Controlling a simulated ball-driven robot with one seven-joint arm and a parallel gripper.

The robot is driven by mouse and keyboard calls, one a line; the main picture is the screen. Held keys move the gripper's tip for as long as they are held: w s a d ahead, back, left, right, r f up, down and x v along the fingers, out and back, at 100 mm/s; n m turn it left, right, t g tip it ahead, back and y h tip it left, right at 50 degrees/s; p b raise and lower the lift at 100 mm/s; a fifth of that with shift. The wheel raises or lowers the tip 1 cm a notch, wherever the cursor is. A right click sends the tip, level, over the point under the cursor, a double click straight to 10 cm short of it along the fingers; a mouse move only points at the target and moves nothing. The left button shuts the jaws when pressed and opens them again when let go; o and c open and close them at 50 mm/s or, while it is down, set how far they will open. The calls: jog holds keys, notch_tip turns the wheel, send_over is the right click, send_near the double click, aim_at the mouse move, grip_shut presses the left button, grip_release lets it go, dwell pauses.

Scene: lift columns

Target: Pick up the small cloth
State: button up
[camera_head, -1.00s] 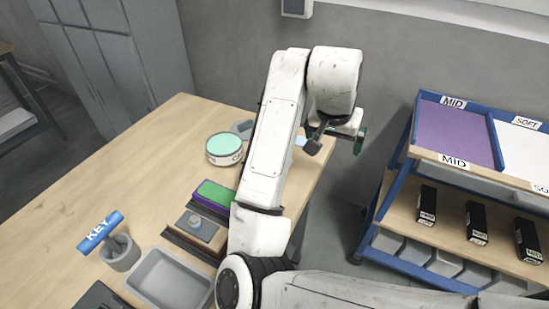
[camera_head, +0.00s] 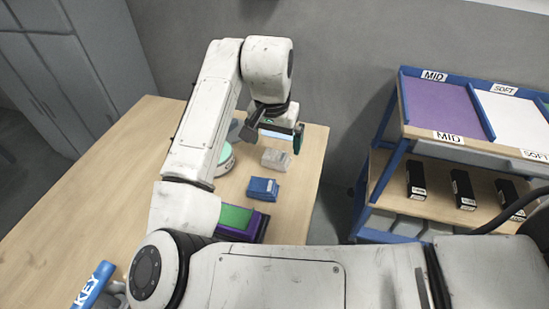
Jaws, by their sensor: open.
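My gripper (camera_head: 273,134) hangs over the far right part of the wooden table, with its dark fingers apart. A pale blue strip shows between the fingers; I cannot tell what it is. A small grey-white block-like item (camera_head: 276,158) lies just below the gripper in the picture. A small blue item (camera_head: 262,189) lies nearer to me. Either could be a folded small cloth; I cannot tell which. Neither is in the gripper. My arm hides part of the table to the left of them.
A round mint-topped tin (camera_head: 226,160) is partly behind my arm. A green and purple stack (camera_head: 240,220) lies nearer. A blue KEY-marked item (camera_head: 93,286) is at lower left. A blue-framed rack (camera_head: 393,150) stands right of the table (camera_head: 100,190), across a gap.

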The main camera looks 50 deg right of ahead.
aim_at(277, 156)
jog(key=shift+w+d+f, duration=0.1)
jog(key=shift+d+f, duration=0.05)
jog(key=shift+f, duration=1.35)
jog(key=shift+d+f, duration=0.15)
jog(key=shift+f, duration=1.3)
jog(key=shift+c, duration=0.3)
jog(key=c, duration=1)
jog(key=shift+r, duration=0.1)
